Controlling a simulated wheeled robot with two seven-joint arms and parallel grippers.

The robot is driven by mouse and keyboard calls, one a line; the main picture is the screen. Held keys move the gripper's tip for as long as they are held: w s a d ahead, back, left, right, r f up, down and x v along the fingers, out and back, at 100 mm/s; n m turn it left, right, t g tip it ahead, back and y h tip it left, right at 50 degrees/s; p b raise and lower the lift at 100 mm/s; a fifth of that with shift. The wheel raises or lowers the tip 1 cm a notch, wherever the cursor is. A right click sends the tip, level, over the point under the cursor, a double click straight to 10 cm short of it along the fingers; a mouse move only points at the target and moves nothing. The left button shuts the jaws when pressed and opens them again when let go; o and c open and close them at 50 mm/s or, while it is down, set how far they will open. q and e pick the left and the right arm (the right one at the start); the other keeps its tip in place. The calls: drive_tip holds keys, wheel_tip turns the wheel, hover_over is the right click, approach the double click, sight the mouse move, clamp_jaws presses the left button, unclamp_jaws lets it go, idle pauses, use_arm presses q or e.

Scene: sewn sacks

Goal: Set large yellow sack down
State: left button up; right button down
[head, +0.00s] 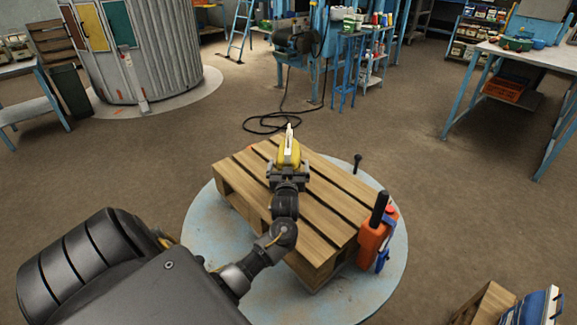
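The large yellow sack (289,153), with a pale upright strip at its far end, is above the wooden pallet (335,205), towards its far side. My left gripper (289,169) is at the near end of the sack, with its fingers on both sides; it appears shut on the sack. The gripper hides the sack's near part and underside, so I cannot tell whether the sack touches the slats. My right gripper is not in view.
The pallet stands on a round pale-blue plate (225,262). An orange and blue device with a black handle (372,240) stands at its right edge. A black cable (268,122) lies behind. Most pallet slats are bare.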

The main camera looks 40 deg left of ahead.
use_arm(q)
drive_tip(key=v, duration=1.2)
drive_tip(key=shift+r, duration=0.1)
